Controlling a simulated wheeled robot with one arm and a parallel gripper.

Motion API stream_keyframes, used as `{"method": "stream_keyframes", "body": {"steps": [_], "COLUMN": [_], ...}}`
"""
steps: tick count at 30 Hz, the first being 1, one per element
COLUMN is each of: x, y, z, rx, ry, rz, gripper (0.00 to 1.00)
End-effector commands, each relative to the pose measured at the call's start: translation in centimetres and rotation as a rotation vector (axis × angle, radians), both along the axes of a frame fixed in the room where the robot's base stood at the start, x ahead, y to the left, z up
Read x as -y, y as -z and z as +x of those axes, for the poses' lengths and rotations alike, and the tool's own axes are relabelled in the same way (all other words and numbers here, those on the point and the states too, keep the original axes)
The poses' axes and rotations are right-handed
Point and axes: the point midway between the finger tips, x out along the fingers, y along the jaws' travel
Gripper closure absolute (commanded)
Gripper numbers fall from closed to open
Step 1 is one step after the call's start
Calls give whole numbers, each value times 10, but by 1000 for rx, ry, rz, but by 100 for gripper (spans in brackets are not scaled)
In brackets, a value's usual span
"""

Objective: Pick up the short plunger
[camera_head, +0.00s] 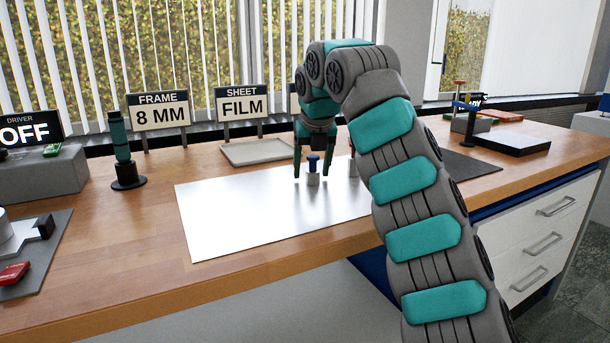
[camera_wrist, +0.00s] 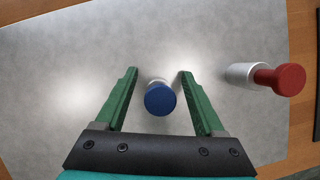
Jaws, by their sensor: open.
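A blue-capped plunger (camera_head: 313,163) with a pale metal body stands on the shiny metal sheet (camera_head: 225,215). In the wrist view the blue plunger (camera_wrist: 160,99) is between my gripper's two green fingers, with a gap on each side. My gripper (camera_head: 313,177) is open and points down around it, touching nothing that I can see. A red-capped plunger (camera_wrist: 280,79) stands to the right, outside the fingers, and looks longer. In the head view the red plunger (camera_head: 352,165) is partly hidden by my arm.
A shallow grey tray (camera_head: 262,152) lies behind the sheet. A teal driver (camera_head: 121,148) stands in a black holder at left, near the "FRAME 8 MM" sign (camera_head: 158,109) and "SHEET FILM" sign (camera_head: 240,105). A dark flat block (camera_head: 513,144) is at right. The sheet's left part is clear.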

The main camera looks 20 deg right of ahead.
Motion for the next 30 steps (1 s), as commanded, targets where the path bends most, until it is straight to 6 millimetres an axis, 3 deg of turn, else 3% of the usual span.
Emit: {"method": "stream_keyframes", "body": {"steps": [5, 23, 30], "x": [0, -1, -1], "y": [0, 0, 0], "z": [0, 0, 0], "rx": [0, 0, 0], "ry": [0, 0, 0], "rz": [0, 0, 1], "gripper": [31, 99, 100]}}
